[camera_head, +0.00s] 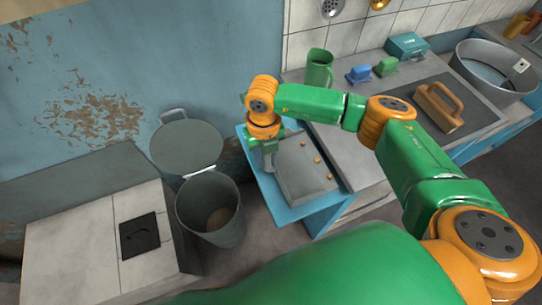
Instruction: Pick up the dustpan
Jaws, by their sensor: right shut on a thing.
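The dustpan (305,172) is a flat grey pan with several small orange-brown bits on it. It is at the left end of the counter, over a blue surface (262,180). My right gripper (268,160) points down at the pan's left side and is shut on it; the fingertips and the gripped part are small and partly hidden. I cannot tell whether the pan rests on the blue surface or is held just above it. My left gripper is not in view.
An open grey bin (208,212) with its lid (187,147) raised stands left of the counter. A tiled block (80,240) is farther left.

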